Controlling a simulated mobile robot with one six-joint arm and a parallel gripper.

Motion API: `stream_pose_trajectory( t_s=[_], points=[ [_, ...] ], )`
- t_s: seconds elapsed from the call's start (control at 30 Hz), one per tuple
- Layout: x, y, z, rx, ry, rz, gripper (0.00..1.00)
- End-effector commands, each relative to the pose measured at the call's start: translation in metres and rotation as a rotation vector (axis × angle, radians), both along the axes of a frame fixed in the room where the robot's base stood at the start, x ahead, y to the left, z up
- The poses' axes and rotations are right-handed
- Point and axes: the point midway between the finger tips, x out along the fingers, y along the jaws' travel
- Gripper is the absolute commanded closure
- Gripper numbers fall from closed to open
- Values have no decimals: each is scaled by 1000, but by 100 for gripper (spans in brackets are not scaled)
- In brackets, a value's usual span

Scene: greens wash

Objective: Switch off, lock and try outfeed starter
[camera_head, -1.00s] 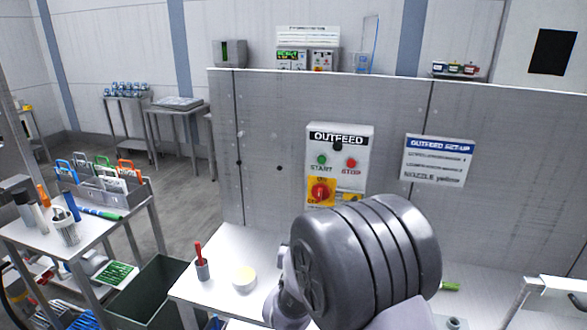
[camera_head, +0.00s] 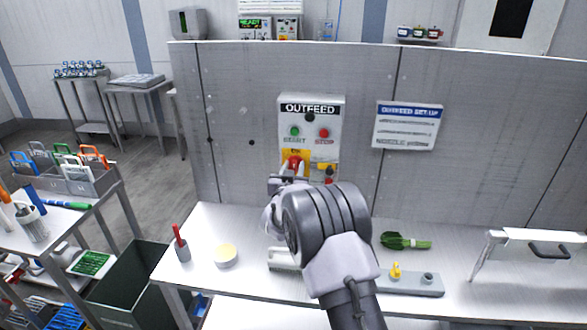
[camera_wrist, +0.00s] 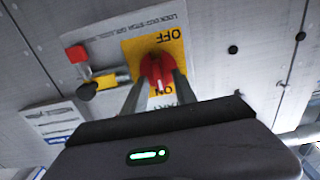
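The outfeed starter (camera_head: 336,118) is a white box on the grey panel, with a green START button (camera_head: 295,131) and a red STOP button (camera_head: 323,133). Below them is a red rotary switch (camera_head: 295,161) on a yellow plate, partly behind my gripper (camera_head: 286,180). In the wrist view, upside down, my gripper's fingers (camera_wrist: 160,84) flank the red switch (camera_wrist: 157,68); firm contact is not clear. Its white mark points towards ON. Beside the switch are a yellow bar (camera_wrist: 110,80), a black knob (camera_wrist: 87,91) and a red block (camera_wrist: 77,53), possibly a padlock.
On the bench below are a red-handled item in a cup (camera_head: 182,248), a pale yellow disc (camera_head: 226,254), a green object (camera_head: 405,241) and a grey plate (camera_head: 415,285). An OUTFEED SET-UP sign (camera_head: 407,126) hangs right of the starter. A dark bin (camera_head: 140,290) stands at lower left.

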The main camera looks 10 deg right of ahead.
Motion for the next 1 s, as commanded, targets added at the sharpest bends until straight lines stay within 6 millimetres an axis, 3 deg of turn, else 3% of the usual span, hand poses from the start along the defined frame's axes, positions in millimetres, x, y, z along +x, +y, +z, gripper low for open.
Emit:
stream_pose_trajectory(
  t_s=[0.23, 0.4, 0.43, 0.77, 1.0],
  points=[
    [1, -1, 0, 0, 0, 0, 67],
    [1, -1, 0, 0, 0, 0, 98],
    [1, -1, 0, 0, 0, 0, 100],
    [1, 0, 0, -14, 5, 0, 100],
    [2, 1, -1, -117, 38, 0, 100]
  ],
)
